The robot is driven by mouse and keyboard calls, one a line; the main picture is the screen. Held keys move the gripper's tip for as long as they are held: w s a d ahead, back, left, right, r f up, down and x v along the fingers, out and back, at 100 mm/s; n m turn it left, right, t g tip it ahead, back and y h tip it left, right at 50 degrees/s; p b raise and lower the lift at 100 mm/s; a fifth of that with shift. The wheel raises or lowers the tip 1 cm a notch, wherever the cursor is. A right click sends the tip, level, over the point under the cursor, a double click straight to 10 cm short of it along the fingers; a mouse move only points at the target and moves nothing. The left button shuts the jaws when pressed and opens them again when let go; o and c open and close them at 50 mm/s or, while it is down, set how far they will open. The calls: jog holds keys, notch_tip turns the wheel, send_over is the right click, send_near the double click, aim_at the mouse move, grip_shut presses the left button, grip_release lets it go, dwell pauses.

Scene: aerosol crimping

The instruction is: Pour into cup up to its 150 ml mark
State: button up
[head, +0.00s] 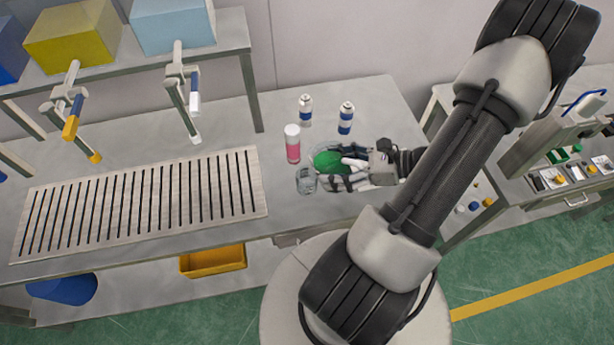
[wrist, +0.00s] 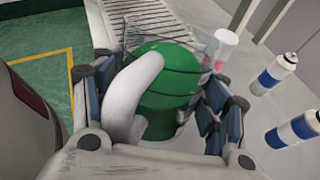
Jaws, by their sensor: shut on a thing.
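My gripper (head: 362,167) is shut on a jug (head: 329,161) with bright green contents and a thick white handle. In the wrist view the jug (wrist: 170,95) sits between the blue-padded fingers (wrist: 155,105), with the white handle towards the palm. I cannot tell how far the jug is tilted. A small clear cup (head: 306,183) stands on the table just left of and nearer than the jug. I see no green in the cup, and its marks are too small to read. I cannot make out the cup in the wrist view; the jug may hide it.
A pink can with a white top (head: 292,144) stands close behind the cup. Two white bottles with blue bands, one left (head: 305,110) and one right (head: 346,118), stand farther back. A slatted rack (head: 140,205) fills the table's left. A yellow bin (head: 213,261) is below.

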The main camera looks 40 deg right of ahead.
dwell(0.4)
jog(key=shift+s+f+g+p, duration=0.1)
jog(key=shift+f+g+p, duration=0.35)
jog(key=shift+g, duration=0.05)
jog(key=shift+f+m+g+h+p, duration=0.3)
jog(key=shift+f+g+h+p, duration=0.1)
jog(key=shift+g+p, duration=0.1)
jog(key=shift+g+p, duration=0.3)
jog(key=shift+p, duration=0.25)
jog(key=shift+f, duration=0.15)
dwell(0.3)
jog(key=shift+g+p, duration=0.5)
jog(key=shift+p, duration=0.1)
jog(key=shift+h, duration=0.3)
